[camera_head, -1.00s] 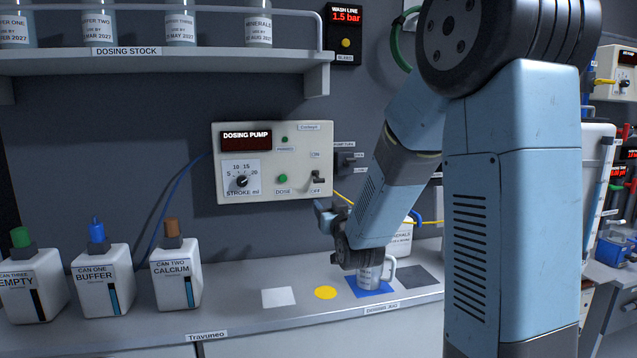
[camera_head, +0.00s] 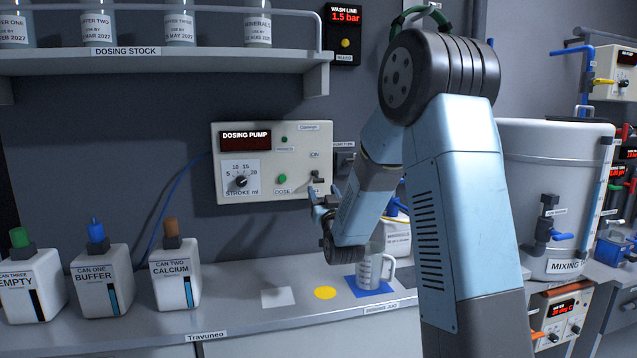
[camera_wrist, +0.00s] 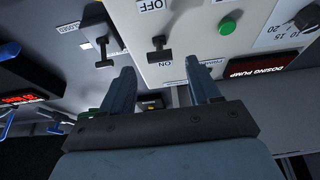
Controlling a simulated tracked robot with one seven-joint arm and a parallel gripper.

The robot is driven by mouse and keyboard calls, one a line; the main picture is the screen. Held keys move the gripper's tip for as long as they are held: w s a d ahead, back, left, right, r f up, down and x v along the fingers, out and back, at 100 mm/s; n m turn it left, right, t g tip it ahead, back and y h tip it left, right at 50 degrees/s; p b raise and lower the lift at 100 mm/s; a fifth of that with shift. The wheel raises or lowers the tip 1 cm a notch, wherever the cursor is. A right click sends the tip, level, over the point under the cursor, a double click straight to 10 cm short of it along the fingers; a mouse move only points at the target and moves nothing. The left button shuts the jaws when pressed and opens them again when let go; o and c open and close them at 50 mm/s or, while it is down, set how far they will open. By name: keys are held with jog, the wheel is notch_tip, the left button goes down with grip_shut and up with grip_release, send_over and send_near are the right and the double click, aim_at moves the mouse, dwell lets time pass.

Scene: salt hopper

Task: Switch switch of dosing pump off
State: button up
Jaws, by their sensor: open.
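The dosing pump (camera_head: 294,160) is a cream box on the back wall with a dark display, a stroke dial and a green dose button. Its switch (camera_head: 317,176) is a small dark lever at the lower right, below the ON label. My gripper (camera_head: 322,203) is open and empty, just in front of and below the switch; it hides the OFF label in the head view. The wrist view is upside down: the switch (camera_wrist: 159,48) stands beyond the gap between my two fingers (camera_wrist: 162,84), apart from them. I cannot tell for sure which way the lever is tilted.
Another lever switch (camera_wrist: 102,46) sits beside the pump on a grey box. A measuring jug (camera_head: 370,272) stands on a blue mat below my gripper. Several cans, including the calcium can (camera_head: 176,277), stand left on the counter. A shelf (camera_head: 150,60) hangs above.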

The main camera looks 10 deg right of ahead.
aim_at(319, 182)
jog(key=shift+x, duration=3.2)
